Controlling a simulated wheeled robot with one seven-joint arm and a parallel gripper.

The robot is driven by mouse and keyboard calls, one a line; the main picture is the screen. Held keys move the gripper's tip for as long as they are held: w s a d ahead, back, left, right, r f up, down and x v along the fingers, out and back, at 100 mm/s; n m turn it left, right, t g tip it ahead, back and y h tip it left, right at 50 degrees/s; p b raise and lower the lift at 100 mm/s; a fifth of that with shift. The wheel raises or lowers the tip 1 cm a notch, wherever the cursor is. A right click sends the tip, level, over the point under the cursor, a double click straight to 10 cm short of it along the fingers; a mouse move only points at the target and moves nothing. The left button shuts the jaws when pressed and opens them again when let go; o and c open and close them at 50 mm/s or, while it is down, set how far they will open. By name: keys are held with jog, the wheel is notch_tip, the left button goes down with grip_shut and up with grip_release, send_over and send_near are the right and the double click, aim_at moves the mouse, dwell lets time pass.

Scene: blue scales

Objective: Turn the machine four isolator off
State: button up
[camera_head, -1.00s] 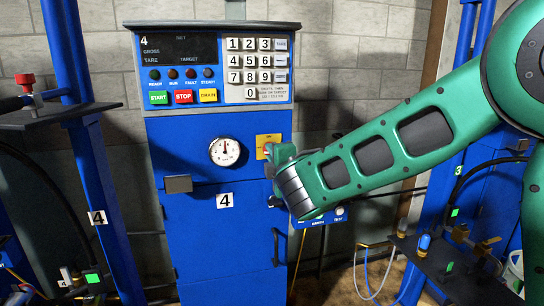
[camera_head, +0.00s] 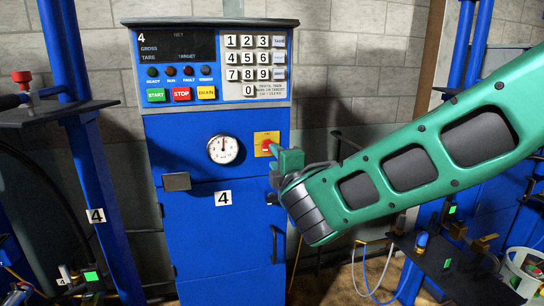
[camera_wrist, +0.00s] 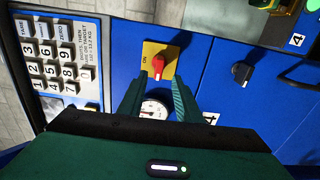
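The machine four isolator is a red knob (camera_wrist: 158,67) on a yellow plate (camera_head: 262,137) on the front of the blue machine (camera_head: 220,245), right of the gauge. The plate also shows in the wrist view (camera_wrist: 169,52), where "ON" is readable left of the knob. My gripper (camera_wrist: 160,80) is open. Its two green fingers point at the knob, one to each side of it and slightly below it in the wrist view. I cannot tell whether they touch it. In the head view the gripper (camera_head: 277,152) is close in front of the plate and partly hides the knob.
A keypad and display panel (camera_head: 215,65) is above, with START, STOP and DRAIN buttons. The round gauge (camera_head: 223,149) is beside the isolator. A dark knob (camera_wrist: 241,72) is on the panel in the wrist view. A blue post (camera_head: 92,170) stands left.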

jog(key=v, duration=0.4)
jog(key=shift+s+d, duration=0.1)
jog(key=shift+s, duration=0.2)
jog(key=shift+d+f, duration=0.1)
